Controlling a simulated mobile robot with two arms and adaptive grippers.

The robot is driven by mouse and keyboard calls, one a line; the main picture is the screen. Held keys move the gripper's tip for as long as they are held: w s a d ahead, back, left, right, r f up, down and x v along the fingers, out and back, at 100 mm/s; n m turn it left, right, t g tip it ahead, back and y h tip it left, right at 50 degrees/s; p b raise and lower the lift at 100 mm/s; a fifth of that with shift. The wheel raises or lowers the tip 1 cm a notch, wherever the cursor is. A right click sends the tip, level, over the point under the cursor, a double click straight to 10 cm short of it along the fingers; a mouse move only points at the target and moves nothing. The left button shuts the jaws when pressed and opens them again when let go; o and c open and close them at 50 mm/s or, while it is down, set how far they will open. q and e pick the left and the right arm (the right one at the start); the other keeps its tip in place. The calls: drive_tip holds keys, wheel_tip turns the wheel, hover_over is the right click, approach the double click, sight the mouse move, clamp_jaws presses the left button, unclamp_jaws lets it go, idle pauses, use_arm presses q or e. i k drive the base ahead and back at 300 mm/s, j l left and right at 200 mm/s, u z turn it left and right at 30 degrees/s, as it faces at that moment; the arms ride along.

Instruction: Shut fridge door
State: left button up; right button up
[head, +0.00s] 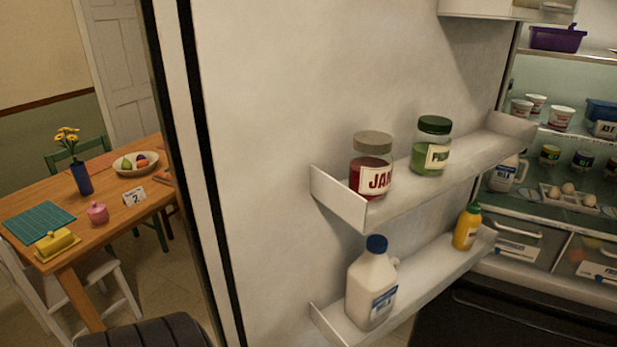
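The fridge door (270,120) stands open, and its white inner face fills the middle of the head view. A dark seal strip runs down its left edge. The upper door shelf (340,204) holds a red jam jar (371,165) and a green-lidded jar (431,146). The lower door shelf (425,283) holds a milk jug (371,287) and a yellow bottle (466,228). The open fridge interior (555,210) shows at the right. Neither of my grippers can be made out. The door's outer face and handle are hidden.
At the left, a wooden dining table (100,207) holds a blue vase, a fruit bowl (135,163) and other items. A white chair (110,272) and a green chair stand by it. Fridge shelves hold cups, eggs and a purple basket (556,39). Some floor (165,285) is clear.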

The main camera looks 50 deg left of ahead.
sight(261, 105)
drive_tip(key=k+j+z, duration=0.1)
drive_tip(key=j, duration=0.25)
drive_tip(key=k+j+z, duration=0.1)
drive_tip(key=j, duration=0.25)
drive_tip(key=k+j+z, duration=0.1)
drive_tip(key=j, duration=0.25)
drive_tip(key=k+j, duration=0.15)
drive_tip(key=j, duration=0.2)
drive_tip(key=k+j+z, duration=0.15)
drive_tip(key=j, duration=0.2)
